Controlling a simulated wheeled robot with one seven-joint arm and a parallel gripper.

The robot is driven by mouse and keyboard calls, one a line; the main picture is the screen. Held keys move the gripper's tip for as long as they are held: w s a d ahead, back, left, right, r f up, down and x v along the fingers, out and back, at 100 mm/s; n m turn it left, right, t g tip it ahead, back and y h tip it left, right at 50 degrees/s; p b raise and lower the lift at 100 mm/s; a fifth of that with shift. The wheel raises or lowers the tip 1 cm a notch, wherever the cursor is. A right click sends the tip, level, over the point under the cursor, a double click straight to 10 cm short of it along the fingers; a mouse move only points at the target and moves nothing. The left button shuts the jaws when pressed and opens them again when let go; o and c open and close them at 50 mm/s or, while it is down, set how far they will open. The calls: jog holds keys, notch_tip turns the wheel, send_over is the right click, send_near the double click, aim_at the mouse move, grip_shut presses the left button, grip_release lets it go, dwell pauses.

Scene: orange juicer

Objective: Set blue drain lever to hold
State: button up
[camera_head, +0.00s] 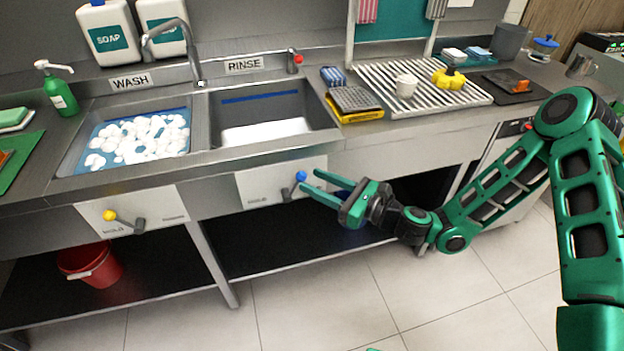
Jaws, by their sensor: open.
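The blue drain lever (301,176) is a blue knob on a dark handle, mounted on a pale panel (258,188) below the rinse sink. Small lettering on the panel's left looks like "HOLD"; any lettering on the right is hidden or too small to read. The lever's knob points up and to the right from its pivot. My gripper (311,182) is open, with its two green fingers pointing left at the lever. The fingertips are right at the blue knob; whether they touch it I cannot tell.
A yellow-knobbed lever (110,215) sits on a like panel under the wash sink (68,160), which holds foam. The rinse sink (215,118) is above the blue lever. The counter front edge runs above my gripper. A red bucket (98,268) stands on the lower shelf. Floor in front is clear.

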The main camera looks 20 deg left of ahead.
jog(key=shift+x, duration=1.1)
grip_shut()
jog(key=shift+w, duration=0.1)
